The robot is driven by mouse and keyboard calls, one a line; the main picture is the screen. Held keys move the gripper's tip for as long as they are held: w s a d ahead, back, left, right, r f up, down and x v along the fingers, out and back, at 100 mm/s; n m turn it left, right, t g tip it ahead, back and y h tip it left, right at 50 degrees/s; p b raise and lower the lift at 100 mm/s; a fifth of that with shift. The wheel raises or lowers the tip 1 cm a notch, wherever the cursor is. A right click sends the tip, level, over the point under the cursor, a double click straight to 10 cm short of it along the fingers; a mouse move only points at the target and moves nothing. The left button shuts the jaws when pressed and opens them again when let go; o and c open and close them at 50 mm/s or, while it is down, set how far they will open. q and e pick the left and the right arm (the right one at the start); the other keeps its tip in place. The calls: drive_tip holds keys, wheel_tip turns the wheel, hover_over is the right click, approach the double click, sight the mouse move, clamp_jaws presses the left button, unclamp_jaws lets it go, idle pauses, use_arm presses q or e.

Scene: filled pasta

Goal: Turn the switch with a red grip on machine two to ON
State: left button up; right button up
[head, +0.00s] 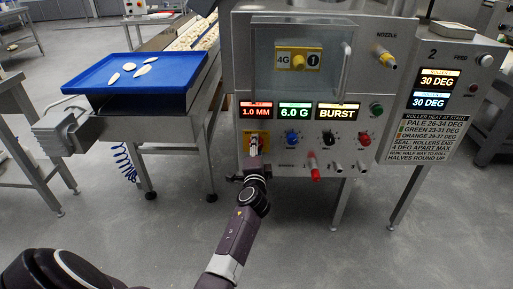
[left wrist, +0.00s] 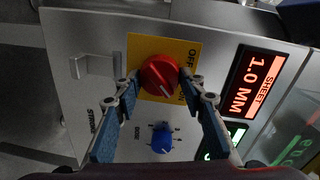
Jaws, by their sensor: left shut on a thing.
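Machine two (head: 300,95) is a steel cabinet with a "2" on its right-hand panel. The switch with the red grip (left wrist: 158,74) sits on a yellow plate (left wrist: 146,47) in the left wrist view; OFF is printed on the plate, and the white mark on the grip points to the lower right. In the head view the yellow plate (head: 247,136) is at the lower left of the machine's front, with the switch mostly hidden. My left gripper (head: 254,148) is shut on the red grip, one finger on each side (left wrist: 160,88). My right gripper is not in view.
A blue knob (left wrist: 162,140) is close to the fingers. It also shows in the head view (head: 292,138), beside a black knob (head: 328,139) and a red knob (head: 364,138). Red-handled valve (head: 314,170) hangs below. A blue tray (head: 137,72) stands at left.

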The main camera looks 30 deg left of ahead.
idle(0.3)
use_arm(q)
drive_tip(key=o, duration=1.2)
drive_tip(key=shift+c, duration=0.2)
drive_tip(key=v, duration=1.2)
